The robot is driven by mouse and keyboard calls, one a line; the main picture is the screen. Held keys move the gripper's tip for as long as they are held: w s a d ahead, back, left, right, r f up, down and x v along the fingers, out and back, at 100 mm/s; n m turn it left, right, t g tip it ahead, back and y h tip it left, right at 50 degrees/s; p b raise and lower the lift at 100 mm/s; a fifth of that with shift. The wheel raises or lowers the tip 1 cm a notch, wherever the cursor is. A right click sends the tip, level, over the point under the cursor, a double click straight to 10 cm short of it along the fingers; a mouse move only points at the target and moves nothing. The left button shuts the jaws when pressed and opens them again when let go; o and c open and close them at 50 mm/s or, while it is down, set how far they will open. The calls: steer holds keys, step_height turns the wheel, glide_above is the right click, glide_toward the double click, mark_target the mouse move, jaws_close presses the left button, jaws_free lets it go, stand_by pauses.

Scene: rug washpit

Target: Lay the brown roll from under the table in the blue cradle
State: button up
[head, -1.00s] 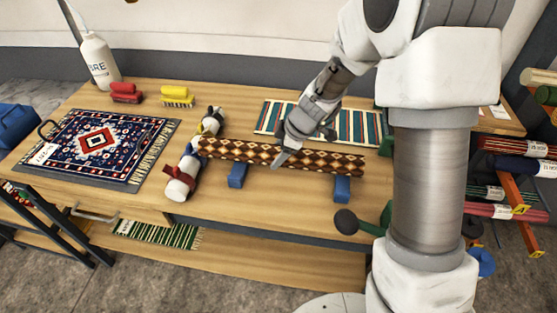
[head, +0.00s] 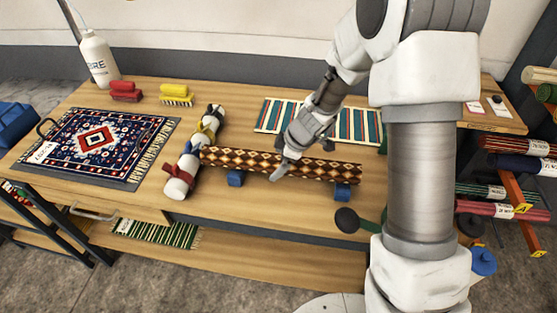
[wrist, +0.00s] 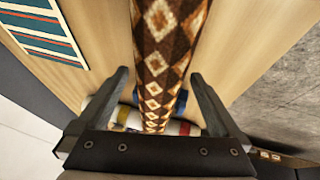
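The brown roll (head: 240,162), with a diamond pattern, lies lengthwise across the two blocks of the blue cradle (head: 342,192) on the table top. It looks level and seems to rest on both blocks; the contact itself is hidden. My gripper (head: 284,170) is over the roll's middle, pointing down. In the wrist view the brown roll (wrist: 158,60) runs between the fingers of my gripper (wrist: 160,85), with a gap visible on each side. The fingers are open and straddle the roll.
A pale roll with red and yellow straps (head: 180,186) lies close by the brown roll's left end. A striped rug (head: 270,115) lies behind, a patterned rug (head: 95,140) at left. A dark round knob (head: 346,220) stands near the front edge. A green striped rug (head: 170,233) lies on the lower shelf.

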steer(key=shift+d+r, duration=0.15)
steer(key=shift+r, duration=0.35)
steer(key=s+d+r+m+t+h+p, duration=0.1)
steer(key=s+d+r+m, duration=0.25)
steer(key=s+r, duration=0.55)
steer(key=s+d+r+m, duration=0.3)
steer(key=s+r+m, duration=0.1)
steer(key=r, duration=0.8)
steer(key=s+d+r+m+h, duration=0.1)
steer(key=s+d+r+m, duration=0.1)
steer(key=s, duration=0.4)
steer(key=s+d+r+m+t+h, duration=0.1)
steer(key=s+d+r+m+h, duration=0.1)
steer(key=s+d+m, duration=0.2)
steer(key=s+m, duration=0.2)
steer(key=m, duration=0.1)
steer(key=shift+r, duration=0.25)
